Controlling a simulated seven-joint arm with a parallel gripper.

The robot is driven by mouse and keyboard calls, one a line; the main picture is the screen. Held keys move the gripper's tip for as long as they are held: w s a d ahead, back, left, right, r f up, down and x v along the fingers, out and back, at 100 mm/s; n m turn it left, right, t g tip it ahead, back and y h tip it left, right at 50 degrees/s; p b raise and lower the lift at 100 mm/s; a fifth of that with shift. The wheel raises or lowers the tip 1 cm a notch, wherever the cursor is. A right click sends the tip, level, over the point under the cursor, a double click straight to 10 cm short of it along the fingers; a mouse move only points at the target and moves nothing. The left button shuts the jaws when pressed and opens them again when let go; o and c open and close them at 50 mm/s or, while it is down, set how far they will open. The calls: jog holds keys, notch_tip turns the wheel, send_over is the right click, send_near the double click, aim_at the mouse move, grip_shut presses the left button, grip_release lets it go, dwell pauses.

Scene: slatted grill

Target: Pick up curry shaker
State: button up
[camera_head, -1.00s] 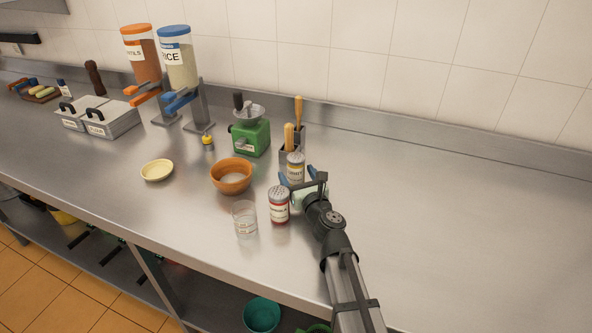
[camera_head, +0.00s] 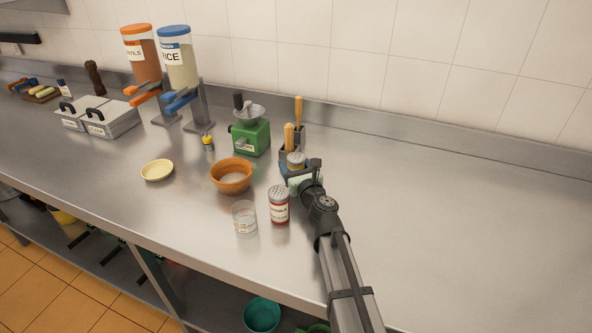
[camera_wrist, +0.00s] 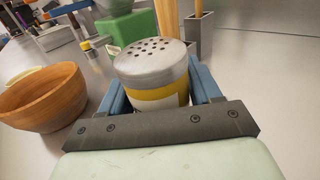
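The curry shaker (camera_head: 296,159), with a perforated grey metal lid and a yellow-and-white label, stands upright on the steel counter in front of the utensil holder. My gripper (camera_head: 292,170) is at the shaker, with its blue fingers on either side of it. In the wrist view the shaker (camera_wrist: 155,75) sits between the two fingers (camera_wrist: 160,90), which look open around it. Its lower part is hidden by the gripper's dark bar, and I cannot see firm contact.
A red-labelled shaker (camera_head: 279,206) and a clear glass (camera_head: 244,218) stand close in front, left of my arm. An orange bowl (camera_head: 231,178) is to the left, a green grinder (camera_head: 250,137) behind. The utensil holder (camera_head: 299,138) is just behind the shaker. The counter at right is clear.

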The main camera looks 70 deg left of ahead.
jog(key=c, duration=0.7)
jog(key=shift+o, duration=0.2)
jog(key=shift+r, duration=0.15)
jog(key=shift+r, duration=4.9)
notch_tip(320, 180, up, 7)
jog(key=shift+r, duration=0.1)
